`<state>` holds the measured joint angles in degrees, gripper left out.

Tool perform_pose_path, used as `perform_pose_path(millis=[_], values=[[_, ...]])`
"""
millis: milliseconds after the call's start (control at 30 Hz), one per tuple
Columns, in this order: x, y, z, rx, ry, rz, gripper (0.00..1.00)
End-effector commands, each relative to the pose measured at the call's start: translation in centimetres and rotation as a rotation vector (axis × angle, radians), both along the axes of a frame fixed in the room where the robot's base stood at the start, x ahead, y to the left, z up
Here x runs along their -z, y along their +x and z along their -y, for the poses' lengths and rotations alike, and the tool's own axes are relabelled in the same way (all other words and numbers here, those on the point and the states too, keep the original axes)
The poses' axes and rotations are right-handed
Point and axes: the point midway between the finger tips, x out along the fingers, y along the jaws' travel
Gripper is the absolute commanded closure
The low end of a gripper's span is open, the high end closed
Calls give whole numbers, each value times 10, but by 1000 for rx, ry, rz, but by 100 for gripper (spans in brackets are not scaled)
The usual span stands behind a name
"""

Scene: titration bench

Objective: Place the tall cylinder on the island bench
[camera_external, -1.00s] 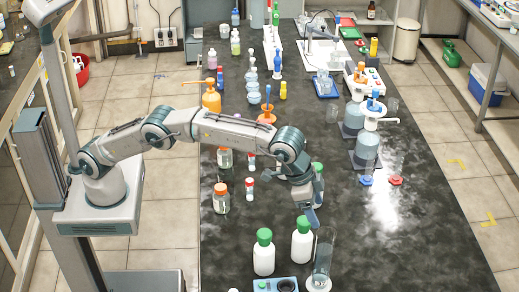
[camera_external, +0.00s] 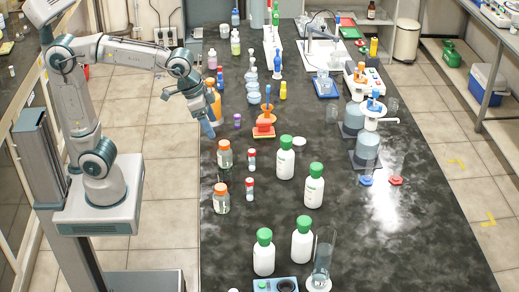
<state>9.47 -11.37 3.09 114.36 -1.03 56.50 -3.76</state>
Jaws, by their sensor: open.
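The tall cylinder (camera_external: 323,258) is a clear glass vessel with a round pale base. It stands upright at the near end of the dark bench (camera_external: 420,250), right of two white bottles with green caps. My gripper (camera_external: 209,130) is raised over the bench's left edge, well up and left of the cylinder, and points downward. It is open and holds nothing that I can see. Nothing touches the cylinder's upper part.
White green-capped bottles (camera_external: 285,160) stand mid-bench. Orange-capped jars (camera_external: 222,198) stand along the left edge. A blue device (camera_external: 276,284) sits beside the cylinder at the near end. Dispenser bottles (camera_external: 367,148) stand at right. The near right bench surface is clear.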

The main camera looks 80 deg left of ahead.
Motion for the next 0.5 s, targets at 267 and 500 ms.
perform_pose_path(millis=[267,500], values=[[52,-112,-36,-39,29,-1,28],[79,-150,-44,-51,45,-4,28]])
